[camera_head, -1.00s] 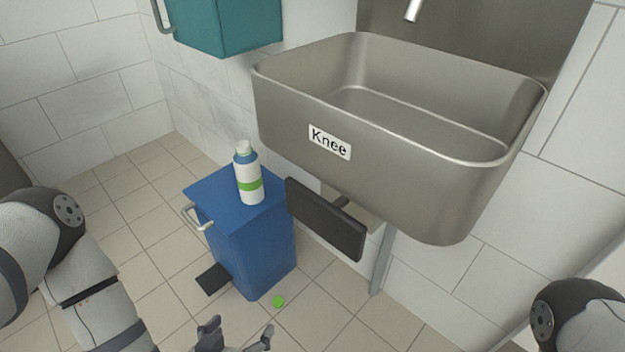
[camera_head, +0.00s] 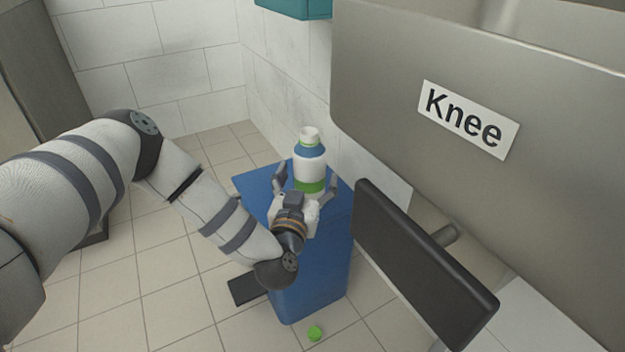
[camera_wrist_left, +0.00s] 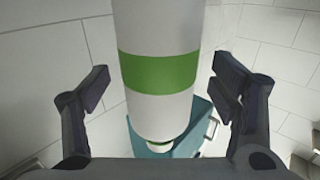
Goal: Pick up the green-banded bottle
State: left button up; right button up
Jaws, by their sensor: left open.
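The green-banded bottle (camera_head: 310,168) is white with a blue shoulder, a pale cap and a green band. It stands upright on the blue bin (camera_head: 318,268), near the wall. My left gripper (camera_head: 305,180) is open, with one finger on each side of the bottle in the head view. In the left wrist view the bottle (camera_wrist_left: 159,70) rises between the two open fingers (camera_wrist_left: 158,92), with a gap visible on both sides. The gripper's palm hides the lower front of the bottle in the head view. My right gripper is out of view.
The steel sink (camera_head: 430,60) with its "Knee" label overhangs at right. A black knee panel (camera_head: 420,262) sticks out close to the bin's right side. A teal box (camera_head: 295,8) hangs above. Open floor lies at left.

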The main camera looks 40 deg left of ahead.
aim_at(307, 137)
pick_arm(q)
jog(key=shift+w+a+f, duration=0.25)
jog(key=shift+w+a, duration=0.05)
jog(key=shift+w, duration=0.35)
jog(key=shift+w+a+r, duration=0.1)
jog(key=shift+w+r, duration=0.1)
jog(key=shift+w, duration=0.05)
jog(key=c, duration=1.8)
jog(key=shift+o, duration=0.2)
notch_tip(307, 137, up, 10)
jog(key=p, duration=0.4)
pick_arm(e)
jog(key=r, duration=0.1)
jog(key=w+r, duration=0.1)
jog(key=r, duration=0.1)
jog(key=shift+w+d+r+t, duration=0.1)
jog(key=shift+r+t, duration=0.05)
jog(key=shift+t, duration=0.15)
